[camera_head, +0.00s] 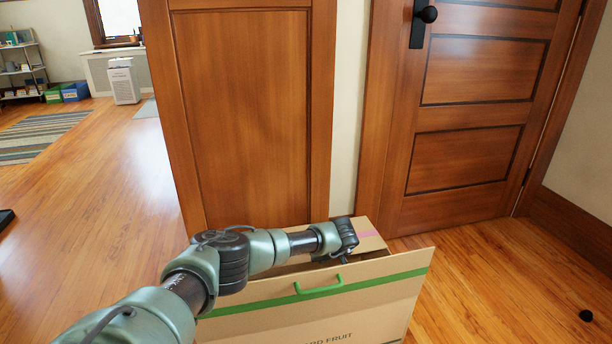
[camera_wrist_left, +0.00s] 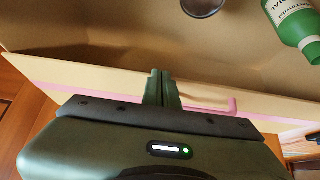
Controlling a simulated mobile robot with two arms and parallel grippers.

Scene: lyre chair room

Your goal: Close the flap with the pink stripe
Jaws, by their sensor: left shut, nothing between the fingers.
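An open cardboard box stands in front of the wooden door panel. Its flap with the pink stripe (camera_head: 368,235) shows at the far side in the head view, partly hidden behind my left wrist. In the left wrist view the pink stripe (camera_wrist_left: 60,87) and a pink handle (camera_wrist_left: 232,106) run along this flap beside my gripper. My left gripper (camera_head: 344,261) is shut and empty, over the box opening in the head view. Its closed fingers (camera_wrist_left: 161,80) overlap the flap's edge in the left wrist view; I cannot tell whether they touch it. My right gripper is out of view.
The near flap with a green stripe (camera_head: 380,282) and green handle (camera_head: 318,286) stands up in front. Inside the box are a green bottle (camera_wrist_left: 290,27) and a dark round item (camera_wrist_left: 203,5). A closed door (camera_head: 465,120) is behind. Open floor lies left.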

